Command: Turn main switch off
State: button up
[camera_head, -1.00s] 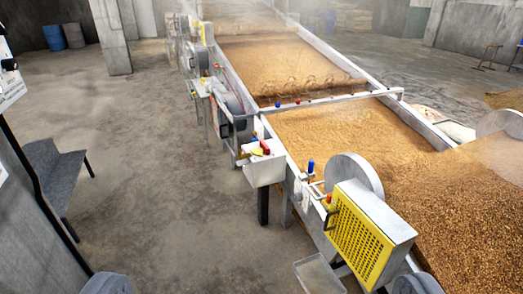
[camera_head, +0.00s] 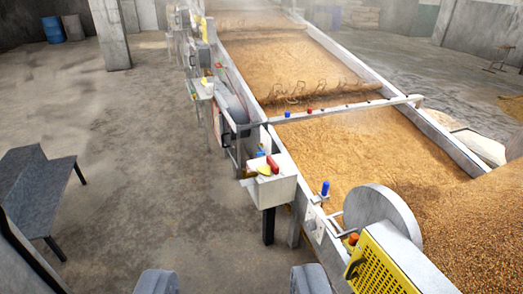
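No switch is labelled in view, so I cannot tell which control is the main switch. A white box (camera_head: 271,186) with a red part (camera_head: 272,164) and a yellow part (camera_head: 264,170) on top is fixed to the near side of the grain conveyor (camera_head: 322,213). A blue-topped control (camera_head: 325,188) and an orange-red knob (camera_head: 353,239) sit further right along the same frame. My gripper (camera_head: 234,281) shows as two grey fingers at the bottom edge, apart with nothing between them. It is short of the white box in the picture.
A yellow perforated guard (camera_head: 376,272) and a round grey wheel cover (camera_head: 382,213) stand at lower right. A dark bench (camera_head: 40,190) is at left. A concrete pillar (camera_head: 108,35) and barrels (camera_head: 53,30) are at the back left. The floor between bench and conveyor is clear.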

aim_at(266, 171)
jog(key=u, duration=0.1)
jog(key=i, duration=3)
jog(key=z, duration=0.15)
